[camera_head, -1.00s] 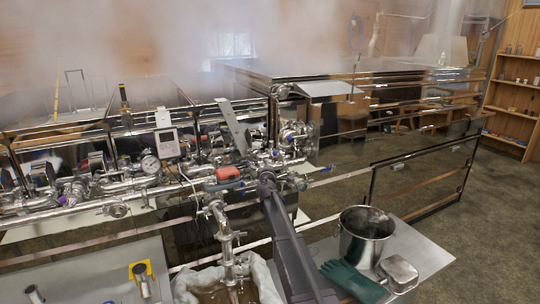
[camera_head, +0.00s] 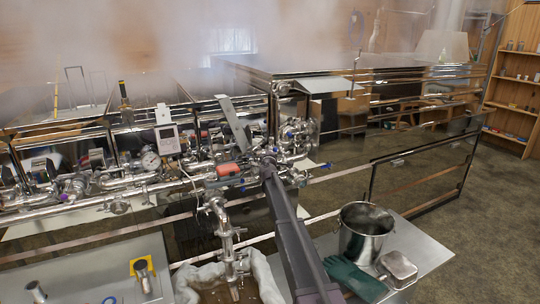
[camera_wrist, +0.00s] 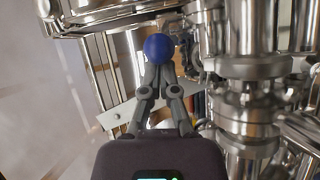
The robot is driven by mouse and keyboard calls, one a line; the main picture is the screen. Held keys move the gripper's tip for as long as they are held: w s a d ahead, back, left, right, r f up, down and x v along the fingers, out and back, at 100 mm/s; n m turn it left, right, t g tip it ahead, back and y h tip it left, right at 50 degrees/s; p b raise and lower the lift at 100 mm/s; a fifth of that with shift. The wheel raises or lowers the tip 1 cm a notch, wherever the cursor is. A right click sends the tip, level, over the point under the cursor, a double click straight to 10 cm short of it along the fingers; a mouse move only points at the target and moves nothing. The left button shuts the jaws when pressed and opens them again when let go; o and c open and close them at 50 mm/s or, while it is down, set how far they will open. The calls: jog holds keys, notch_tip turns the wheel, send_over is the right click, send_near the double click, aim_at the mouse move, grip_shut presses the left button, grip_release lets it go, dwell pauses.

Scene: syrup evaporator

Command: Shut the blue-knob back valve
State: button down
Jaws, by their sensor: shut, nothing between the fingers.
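In the wrist view a round blue knob (camera_wrist: 159,47) sits at the tips of my gripper (camera_wrist: 160,68). The two grey fingers are closed together with nothing between them. The knob covers the very tips, so I cannot tell whether they touch it. The knob's lever is not clear to see. In the head view my arm reaches into the shiny pipework at the evaporator's front corner. My fingers are not clear there. A small blue knob (camera_head: 290,134) shows just beyond the arm's end; I cannot tell whether it is the same one.
Steel pipes and fittings (camera_wrist: 250,100) stand close on the right in the wrist view. In the head view a red-handled part (camera_head: 228,170) lies left of the arm. A steel pot (camera_head: 365,230), green gloves (camera_head: 352,278) and a metal tin (camera_head: 398,265) are to the right. Steam hangs above.

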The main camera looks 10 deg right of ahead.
jog(key=shift+w, duration=0.4)
jog(key=shift+d, duration=0.1)
jog(key=d, duration=0.3)
jog(key=shift+s+d, duration=0.1)
jog(key=shift+d, duration=0.05)
jog(key=shift+s, duration=0.1)
